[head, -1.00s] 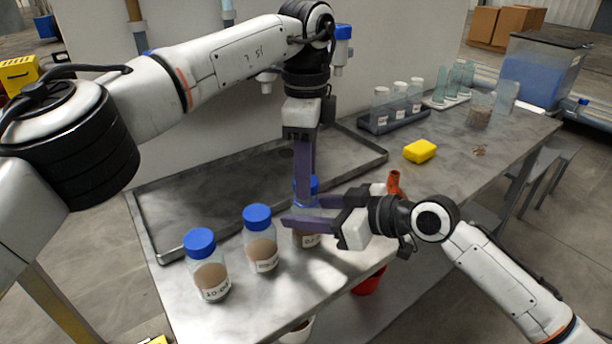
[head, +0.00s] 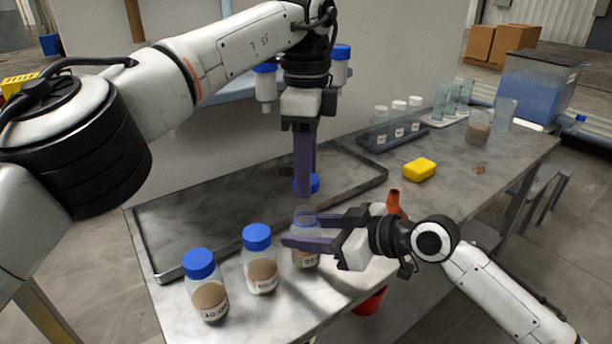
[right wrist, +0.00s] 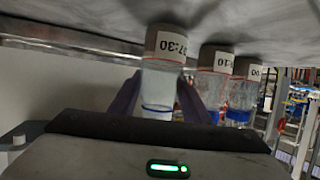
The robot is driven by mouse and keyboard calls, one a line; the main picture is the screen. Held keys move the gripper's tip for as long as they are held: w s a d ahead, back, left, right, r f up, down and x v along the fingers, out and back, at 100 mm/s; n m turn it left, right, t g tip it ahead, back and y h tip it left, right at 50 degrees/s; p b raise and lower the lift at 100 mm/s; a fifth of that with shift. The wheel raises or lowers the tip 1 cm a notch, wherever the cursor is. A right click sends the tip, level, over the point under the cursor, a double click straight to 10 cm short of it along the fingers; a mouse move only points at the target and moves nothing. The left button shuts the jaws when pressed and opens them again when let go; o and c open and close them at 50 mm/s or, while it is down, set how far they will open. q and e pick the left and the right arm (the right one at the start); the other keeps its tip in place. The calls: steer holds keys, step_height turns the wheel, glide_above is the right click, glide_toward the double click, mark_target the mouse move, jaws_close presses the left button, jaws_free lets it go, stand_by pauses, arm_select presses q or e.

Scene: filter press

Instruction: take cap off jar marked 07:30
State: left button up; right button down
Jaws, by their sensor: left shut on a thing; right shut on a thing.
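The jar marked 07:30 (right wrist: 164,75) is a clear jar with brown contents at its base, shown upside down in the right wrist view. In the head view this jar (head: 306,258) stands upright on the bench with its clear rim uncovered. My right gripper (head: 312,232) is shut around the jar's body, its fingers partly hiding it. My left gripper (head: 304,188) points down above the jar and is shut on the blue cap (head: 314,184). The cap is apart from the jar's rim and partly hidden by the fingers.
Two blue-capped jars (head: 207,288) (head: 260,260) stand to the left. A grey tray (head: 160,272) lies behind. A yellow block (head: 420,169), an orange-red funnel-like object (head: 393,200) and a rack of white-capped bottles (head: 385,143) are to the right. The front bench edge is close.

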steer(key=c, duration=0.9)
jaws_free()
